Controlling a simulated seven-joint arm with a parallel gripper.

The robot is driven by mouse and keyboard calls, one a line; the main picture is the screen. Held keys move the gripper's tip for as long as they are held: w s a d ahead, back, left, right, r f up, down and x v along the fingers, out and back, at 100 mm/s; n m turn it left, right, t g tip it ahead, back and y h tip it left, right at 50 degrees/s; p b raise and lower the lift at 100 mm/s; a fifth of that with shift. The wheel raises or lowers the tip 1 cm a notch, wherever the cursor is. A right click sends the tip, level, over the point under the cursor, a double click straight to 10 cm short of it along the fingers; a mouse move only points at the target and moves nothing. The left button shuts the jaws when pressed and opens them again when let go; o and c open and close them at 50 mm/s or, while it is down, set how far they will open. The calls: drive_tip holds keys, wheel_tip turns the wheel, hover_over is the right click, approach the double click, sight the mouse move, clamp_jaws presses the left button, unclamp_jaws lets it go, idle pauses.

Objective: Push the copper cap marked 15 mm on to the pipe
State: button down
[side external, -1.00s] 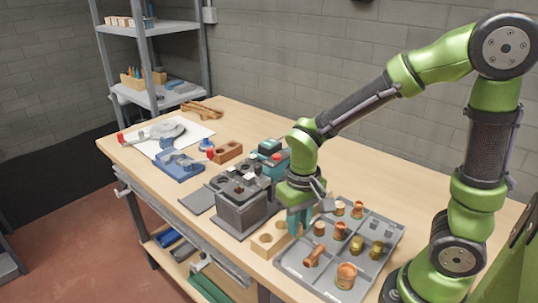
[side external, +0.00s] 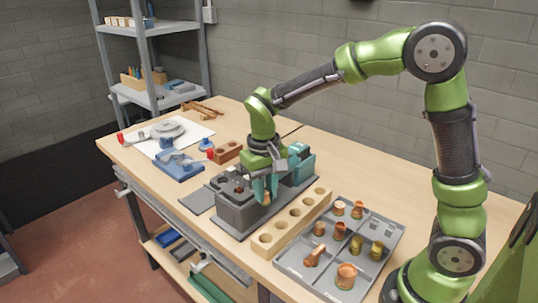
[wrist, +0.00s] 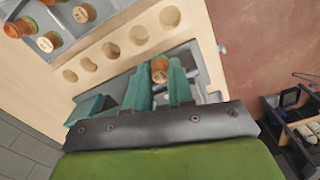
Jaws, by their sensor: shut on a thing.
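My gripper (side external: 265,195) is shut on a small copper cap (wrist: 159,70). In the wrist view, the cap sits between the two teal fingers, with its end face towards the camera. A mark shows on that face but is too small to read. In the side external view, the gripper points down at the right edge of the dark grey fixture (side external: 236,212), close above or beside it. I cannot tell whether the cap touches anything. I cannot pick out the pipe; the fingers and the fixture may hide it.
A pale wooden block (side external: 265,239) with a row of holes lies beside the fixture. A grey compartment tray (side external: 288,263) with several copper and brass fittings is to its right. A blue tool (side external: 180,165) and a brown block (side external: 228,152) stand further left.

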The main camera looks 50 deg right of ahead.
wheel_tip(320, 180, up, 3)
hover_over(239, 188)
drive_tip(key=s, duration=0.2)
drive_tip(key=shift+w+d+f, duration=0.1)
drive_tip(key=shift+w+f, duration=0.05)
drive_tip(key=shift+f, duration=0.05)
drive_tip(key=shift+w+r, duration=0.8)
drive_tip(key=shift+r, duration=0.1)
drive_tip(key=shift+f, duration=0.6)
drive_tip(key=shift+f, duration=1.5)
drive_tip(key=shift+f, duration=1.2)
